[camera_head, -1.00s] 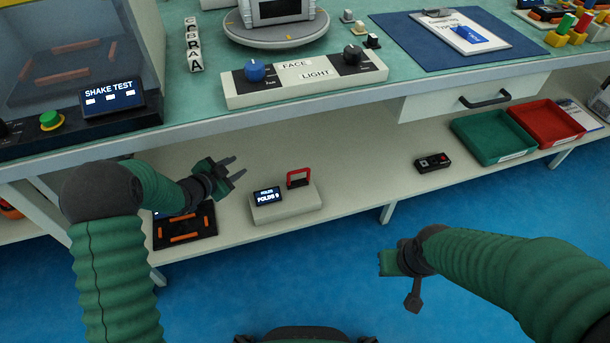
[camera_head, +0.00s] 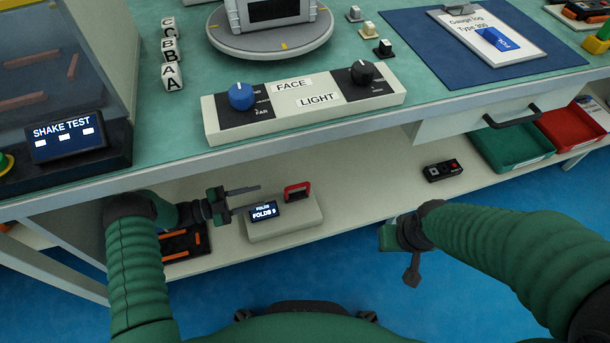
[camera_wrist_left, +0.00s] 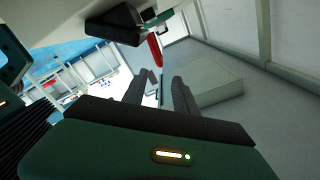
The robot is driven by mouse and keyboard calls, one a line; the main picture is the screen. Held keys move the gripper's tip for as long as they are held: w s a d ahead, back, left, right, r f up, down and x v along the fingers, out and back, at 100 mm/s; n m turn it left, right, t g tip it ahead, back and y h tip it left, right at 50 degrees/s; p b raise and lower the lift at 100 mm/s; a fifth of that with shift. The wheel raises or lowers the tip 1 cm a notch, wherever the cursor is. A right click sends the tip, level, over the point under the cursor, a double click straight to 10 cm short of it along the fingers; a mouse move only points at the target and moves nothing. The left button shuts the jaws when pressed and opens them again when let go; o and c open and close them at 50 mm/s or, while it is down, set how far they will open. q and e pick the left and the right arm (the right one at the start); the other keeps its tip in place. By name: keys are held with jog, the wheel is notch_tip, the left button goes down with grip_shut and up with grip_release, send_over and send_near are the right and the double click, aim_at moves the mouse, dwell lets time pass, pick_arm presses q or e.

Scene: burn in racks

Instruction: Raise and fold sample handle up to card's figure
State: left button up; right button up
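The sample is a pale block (camera_head: 285,228) on the low shelf, with a small display (camera_head: 263,211) reading FOLDS and a digit too small to be sure of. Its red handle (camera_head: 297,188) stands up from the block's back. The handle also shows in the left wrist view (camera_wrist_left: 155,50), beyond the fingertips. My left gripper (camera_head: 257,197) is open and empty, just left of the handle and apart from it. My right gripper (camera_head: 400,255) hangs in front of the shelf, away from the sample; its finger opening is unclear.
The bench edge and a control box (camera_head: 305,103) overhang the shelf above my left gripper. A dark tray with orange bars (camera_head: 187,246) lies left of the sample. A black remote (camera_head: 443,170), a green tray (camera_head: 512,148) and a red tray (camera_head: 572,130) lie right.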

pick_arm(q)
jog(key=b+x, duration=0.5)
jog(key=x, duration=1.1)
jog(key=shift+b, duration=0.3)
jog(key=shift+d+r, duration=0.1)
jog(key=c, duration=0.7)
jog(key=shift+w, duration=0.1)
grip_shut()
